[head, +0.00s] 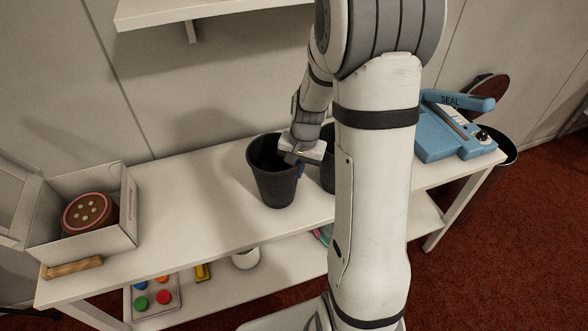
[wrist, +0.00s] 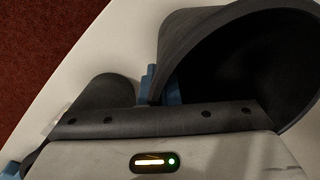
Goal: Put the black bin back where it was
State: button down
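A black bin (head: 272,180) is upright at the middle of the white table, open at the top. My gripper (head: 300,168) is at its right rim. In the wrist view the bin (wrist: 200,50) fills the upper right, and blue fingertips of my gripper (wrist: 160,86) show on both sides of its wall, so it appears shut on the rim. I cannot tell whether the bin's base touches the table. A second dark bin (head: 328,172) stands just right of it, mostly hidden behind my arm.
A white table (head: 190,220) has clear room left of the bin. An open box (head: 95,245) with a cake (head: 88,214) and a rolling pin (head: 72,267) are at the left end. A blue sealer (head: 450,130) is at the right end. A wall shelf (head: 190,10) hangs above.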

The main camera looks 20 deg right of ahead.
jog(key=c, duration=1.7)
grip_release()
jog(key=shift+f, duration=0.1)
notch_tip(320, 180, up, 11)
jog(key=d, duration=0.1)
jog(key=s+a+r+n, duration=0.2)
jog(key=s, duration=0.4)
jog(key=s+a+r+n+t, duration=0.1)
jog(key=s+a+n, duration=0.1)
jog(key=s, duration=0.3)
jog(key=s+a+r+n+t+h, duration=0.1)
jog(key=s+a+r+n, duration=0.1)
jog(key=s, duration=0.4)
jog(key=shift+s+a+r+n, duration=0.3)
jog(key=shift+a+r+n, duration=0.05)
jog(key=shift+a+n, duration=0.25)
